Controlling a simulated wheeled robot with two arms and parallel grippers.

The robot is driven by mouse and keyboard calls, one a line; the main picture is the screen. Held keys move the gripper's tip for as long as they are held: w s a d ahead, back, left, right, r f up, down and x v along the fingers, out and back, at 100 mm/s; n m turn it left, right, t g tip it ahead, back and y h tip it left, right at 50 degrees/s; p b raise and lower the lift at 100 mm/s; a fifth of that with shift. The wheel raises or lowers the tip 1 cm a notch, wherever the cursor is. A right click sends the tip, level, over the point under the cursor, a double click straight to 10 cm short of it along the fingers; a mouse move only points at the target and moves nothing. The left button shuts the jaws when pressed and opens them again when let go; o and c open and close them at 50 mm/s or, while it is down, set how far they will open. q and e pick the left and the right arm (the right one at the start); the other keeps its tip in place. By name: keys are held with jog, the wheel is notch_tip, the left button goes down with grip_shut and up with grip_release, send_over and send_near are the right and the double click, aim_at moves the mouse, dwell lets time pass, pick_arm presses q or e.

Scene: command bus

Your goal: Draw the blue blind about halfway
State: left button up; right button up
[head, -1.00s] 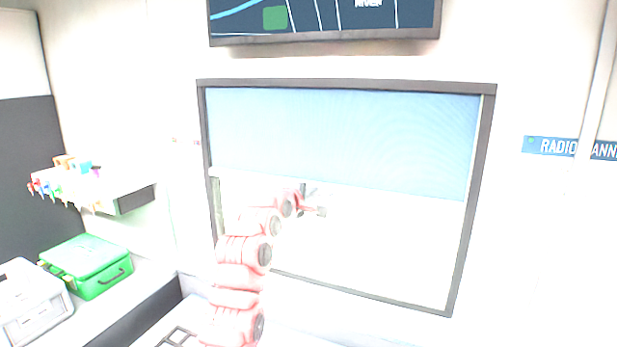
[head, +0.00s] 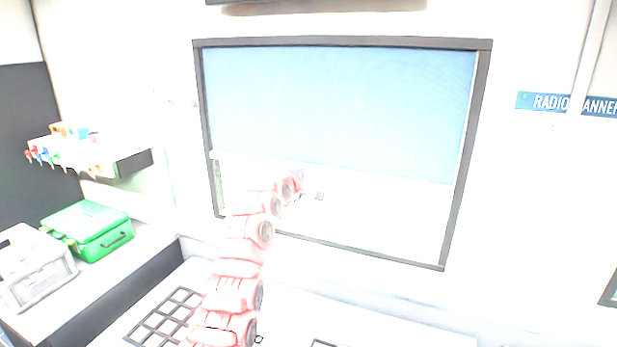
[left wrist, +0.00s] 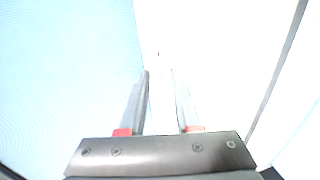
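The blue blind (head: 335,105) hangs in a dark-framed window (head: 340,42) and covers a little over half of it from the top. Its pale lower edge stands out against the bright lower window. My left gripper (head: 312,195) is in front of the window, just below that edge. In the left wrist view my left gripper (left wrist: 160,75) has its two fingers slightly apart, with a pale strip between them that looks like part of the blind's lower bar. The blue blind (left wrist: 65,70) fills the left of that view. Glare blurs the contact. My right gripper is out of view.
At the left, a shelf (head: 130,162) holds coloured items. A green case (head: 88,230) and a grey-white case (head: 35,265) stand on the counter below it. A screen's lower edge (head: 320,8) is above the window.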

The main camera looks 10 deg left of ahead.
pick_arm(q)
jog(key=shift+o, duration=0.4)
jog(key=shift+s, duration=0.1)
jog(key=shift+s+r, duration=0.15)
jog(key=shift+s, duration=0.1)
jog(key=v, duration=1.6)
jog(key=shift+s+p, duration=0.35)
jog(key=shift+p, duration=0.1)
jog(key=shift+a, duration=0.15)
